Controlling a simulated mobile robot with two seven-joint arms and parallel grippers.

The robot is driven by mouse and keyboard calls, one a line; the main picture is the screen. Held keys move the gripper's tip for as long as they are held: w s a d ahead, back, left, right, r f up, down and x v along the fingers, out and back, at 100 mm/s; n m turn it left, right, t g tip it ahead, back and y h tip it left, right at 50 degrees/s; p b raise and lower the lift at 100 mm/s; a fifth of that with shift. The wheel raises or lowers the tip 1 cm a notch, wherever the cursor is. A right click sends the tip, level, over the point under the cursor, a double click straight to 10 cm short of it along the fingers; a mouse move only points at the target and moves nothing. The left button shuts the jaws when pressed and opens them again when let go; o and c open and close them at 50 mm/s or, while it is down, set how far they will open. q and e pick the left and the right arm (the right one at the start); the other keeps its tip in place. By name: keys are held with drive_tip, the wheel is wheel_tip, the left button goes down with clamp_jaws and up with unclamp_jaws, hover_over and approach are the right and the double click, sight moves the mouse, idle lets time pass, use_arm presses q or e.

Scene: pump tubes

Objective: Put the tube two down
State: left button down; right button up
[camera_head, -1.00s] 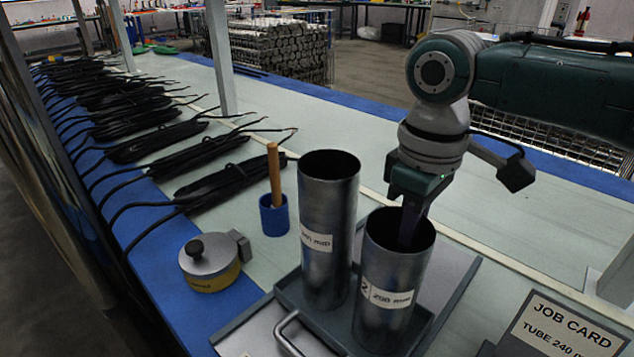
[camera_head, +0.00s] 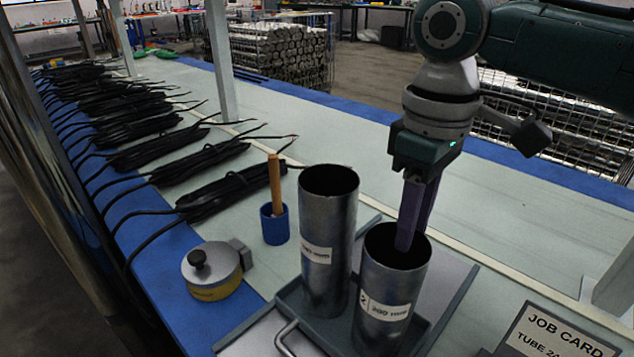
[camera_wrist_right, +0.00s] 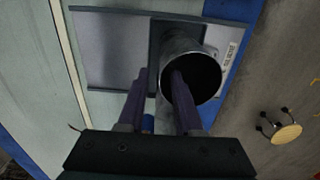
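Tube two (camera_head: 391,294), a grey metal cylinder labelled "2 | 200 mm", stands upright at the right of the dark tray (camera_head: 318,338). A taller metal tube (camera_head: 327,245) stands beside it on the left. My right gripper (camera_head: 412,232) points down above tube two, with its purple fingers at the mouth. The right wrist view shows the fingers (camera_wrist_right: 158,88) apart, with one tip over or inside a tube's mouth (camera_wrist_right: 207,82) and the other to its left. How deep the tips reach is unclear. My left gripper is not in view.
A round yellow-and-grey gauge-like object (camera_head: 212,271) and a blue cup (camera_head: 274,226) with a wooden handle stand left of the tubes. Black cable bundles (camera_head: 233,193) line the left. A job card (camera_head: 560,337) stands front right. The bench behind is clear.

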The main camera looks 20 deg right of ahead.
wheel_tip(320, 180, up, 6)
drive_tip(key=shift+r+p, duration=0.25)
drive_tip(key=shift+p, duration=0.35)
drive_tip(key=shift+c, duration=0.3)
idle(0.6)
